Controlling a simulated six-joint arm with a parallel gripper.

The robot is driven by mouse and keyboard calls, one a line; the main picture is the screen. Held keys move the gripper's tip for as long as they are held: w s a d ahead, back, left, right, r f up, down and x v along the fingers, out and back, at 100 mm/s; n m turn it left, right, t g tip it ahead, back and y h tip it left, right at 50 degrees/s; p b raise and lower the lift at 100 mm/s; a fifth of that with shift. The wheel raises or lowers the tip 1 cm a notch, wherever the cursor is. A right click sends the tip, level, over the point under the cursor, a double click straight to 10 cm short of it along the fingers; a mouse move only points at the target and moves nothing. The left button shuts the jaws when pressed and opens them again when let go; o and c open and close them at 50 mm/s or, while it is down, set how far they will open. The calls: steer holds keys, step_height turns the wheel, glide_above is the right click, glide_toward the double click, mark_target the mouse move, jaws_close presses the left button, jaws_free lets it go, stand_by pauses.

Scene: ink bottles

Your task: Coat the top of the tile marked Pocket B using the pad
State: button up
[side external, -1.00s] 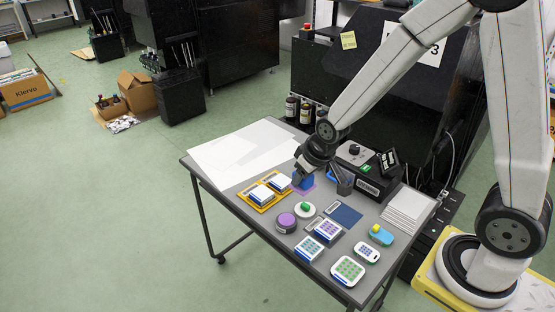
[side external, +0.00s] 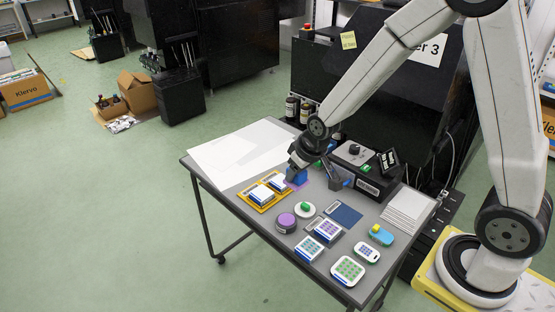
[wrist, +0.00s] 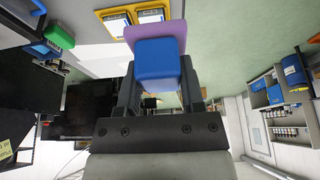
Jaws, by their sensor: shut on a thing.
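My gripper (side external: 299,163) is shut on the pad's blue block (wrist: 156,62), which has a flat purple face (wrist: 155,36) at its far end. In the side view the pad (side external: 296,175) is low at the right end of the yellow-orange tray (side external: 250,203); I cannot tell whether it touches anything. Two white-topped tiles with blue sides sit in the tray, a front-left one (side external: 262,194) and a back-right one (side external: 278,184) nearer the pad. The tray (wrist: 110,12) also shows at the top of the wrist view. The pocket labels are too small to read.
A purple round tub (side external: 286,222) and a white disc with a green knob (side external: 305,209) stand in front. Several dotted tiles, one a green-dotted tile (side external: 348,270), lie near the front edge. A black box (side external: 368,172) stands behind right. White sheets (side external: 235,150) cover the back left.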

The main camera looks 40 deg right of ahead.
steer(key=w+d+f, duration=0.3)
steer(key=w+f, duration=0.1)
steer(key=w, duration=0.4)
steer(key=w+d+f, duration=0.3)
steer(key=w+f, duration=0.2)
steer(key=w, duration=0.3)
steer(key=shift+w+d, duration=0.3)
steer(key=shift+w, duration=0.1)
steer(key=shift+f, duration=0.15)
steer(key=shift+f, duration=2.75)
steer(key=shift+f, duration=1.05)
steer(key=shift+a, duration=0.15)
steer(key=shift+a+r, duration=0.15)
steer(key=shift+a, duration=1.4)
steer(key=shift+a, duration=0.15)
